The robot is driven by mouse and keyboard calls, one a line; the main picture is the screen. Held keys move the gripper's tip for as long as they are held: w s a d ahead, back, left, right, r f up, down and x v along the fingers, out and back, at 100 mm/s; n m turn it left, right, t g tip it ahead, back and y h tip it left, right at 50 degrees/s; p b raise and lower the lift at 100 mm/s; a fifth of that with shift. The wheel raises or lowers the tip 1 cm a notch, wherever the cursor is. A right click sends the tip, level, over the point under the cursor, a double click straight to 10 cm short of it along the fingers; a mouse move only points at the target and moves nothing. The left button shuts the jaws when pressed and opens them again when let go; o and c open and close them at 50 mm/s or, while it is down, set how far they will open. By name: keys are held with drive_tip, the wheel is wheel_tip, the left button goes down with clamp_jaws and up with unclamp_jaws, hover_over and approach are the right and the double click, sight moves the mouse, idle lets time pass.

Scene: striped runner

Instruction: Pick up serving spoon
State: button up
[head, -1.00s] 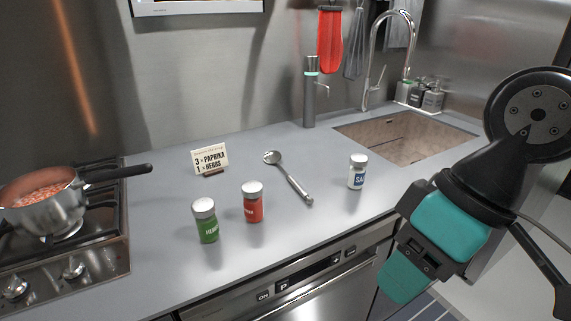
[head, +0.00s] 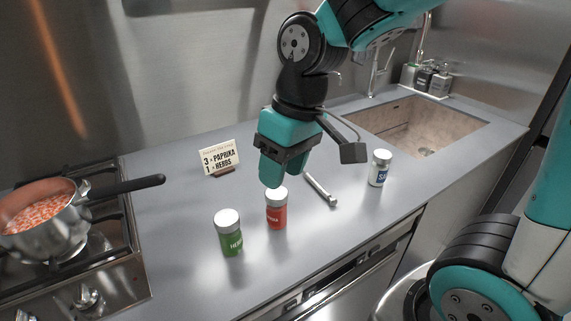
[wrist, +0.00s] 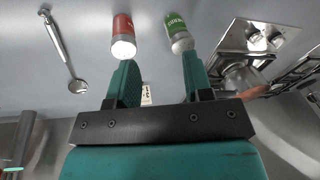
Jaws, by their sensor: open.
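The serving spoon lies on the grey counter (head: 175,235). In the head view only its metal handle (head: 320,190) shows; my arm hides its bowl. In the wrist view the whole spoon (wrist: 60,42) shows at upper left, with its round bowl (wrist: 78,86) lowest in the picture. My gripper (head: 271,178) hangs above the counter, left of the spoon handle and by the red jar in the head view. In the wrist view my gripper (wrist: 158,65) has its two fingers apart with nothing held; the spoon lies outside them, to the left.
A red paprika jar (head: 276,212) and a green herbs jar (head: 230,238) stand close by. A salt jar (head: 379,170) stands right of the spoon. A recipe card (head: 219,158) stands behind. A pot (head: 50,230) is on the stove at left; the sink (head: 415,125) is at right.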

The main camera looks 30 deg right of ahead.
drive_tip(key=w+d+m+h+p, duration=0.2)
drive_tip(key=w+d+m, duration=0.1)
drive_tip(key=w+d, duration=0.6)
drive_tip(key=m+h+p, duration=0.1)
drive_tip(key=m+p, duration=0.1)
drive_tip(key=p, duration=0.1)
hover_over(319, 185)
drive_tip(key=shift+g, duration=0.4)
drive_tip(key=f, duration=1.3)
drive_tip(key=shift+w+a, duration=0.25)
drive_tip(key=shift+w, duration=0.1)
drive_tip(key=shift+s+d+f+p, duration=0.15)
drive_tip(key=shift+f+p, duration=0.4)
drive_tip(key=shift+f, duration=0.95)
drive_tip(key=shift+s+d+f+p, duration=0.1)
drive_tip(key=shift+f+p, duration=0.45)
drive_tip(key=shift+f, duration=0.95)
drive_tip(key=shift+c, duration=0.2)
clamp_jaws()
